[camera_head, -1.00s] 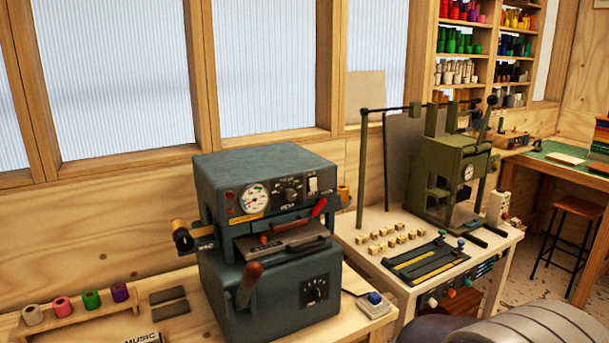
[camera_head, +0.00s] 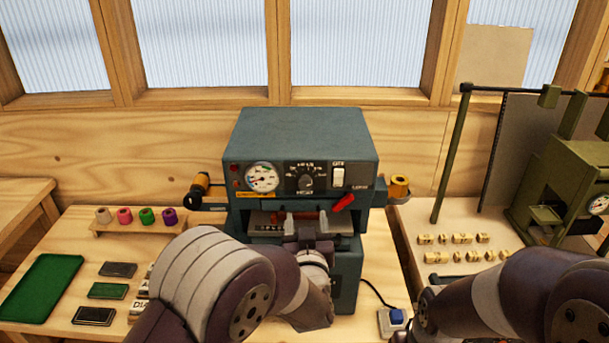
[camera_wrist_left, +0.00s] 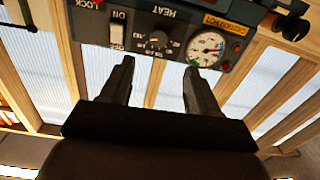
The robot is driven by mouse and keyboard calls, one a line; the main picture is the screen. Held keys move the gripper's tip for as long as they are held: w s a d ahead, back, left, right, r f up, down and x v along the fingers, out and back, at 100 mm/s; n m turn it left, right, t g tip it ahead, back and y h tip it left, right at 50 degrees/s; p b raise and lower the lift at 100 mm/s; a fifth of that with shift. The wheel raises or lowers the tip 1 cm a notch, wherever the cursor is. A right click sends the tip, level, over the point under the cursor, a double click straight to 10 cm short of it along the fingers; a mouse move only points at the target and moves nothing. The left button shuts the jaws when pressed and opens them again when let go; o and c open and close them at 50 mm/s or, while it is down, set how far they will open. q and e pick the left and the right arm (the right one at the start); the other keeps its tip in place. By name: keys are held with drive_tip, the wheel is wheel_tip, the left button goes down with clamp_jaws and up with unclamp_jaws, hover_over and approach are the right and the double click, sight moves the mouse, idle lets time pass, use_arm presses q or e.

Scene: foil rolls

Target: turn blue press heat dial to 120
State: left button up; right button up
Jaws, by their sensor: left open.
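The blue press (camera_head: 300,135) stands on the wooden bench, facing me. Its black heat dial (camera_head: 306,180) sits on the front panel between the round gauge (camera_head: 262,177) and a white switch (camera_head: 338,178). The dial's exact setting is too small to read. My left gripper (camera_head: 306,217) is open and empty in front of the press, below the dial. In the left wrist view, upside down, the dial (camera_wrist_left: 161,40) shows beyond the gap between the open fingertips (camera_wrist_left: 159,66), apart from them. My right arm shows at lower right, but its gripper is out of frame.
A red-handled lever (camera_head: 343,202) sticks out below the panel. Foil rolls (camera_head: 145,216) stand on a rack at left, near a green tray (camera_head: 42,287). A green press (camera_head: 570,185) and small type blocks (camera_head: 460,239) are on the right table. A blue-button box (camera_head: 394,319) lies near the right arm.

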sight(306, 186)
use_arm(q)
drive_tip(key=w+p, duration=0.4)
drive_tip(key=w, duration=0.7)
drive_tip(key=shift+w, duration=0.2)
drive_tip(key=shift+w+a, duration=0.15)
drive_tip(key=shift+w, duration=0.4)
drive_tip(key=c, duration=1)
drive_tip(key=shift+c, duration=0.2)
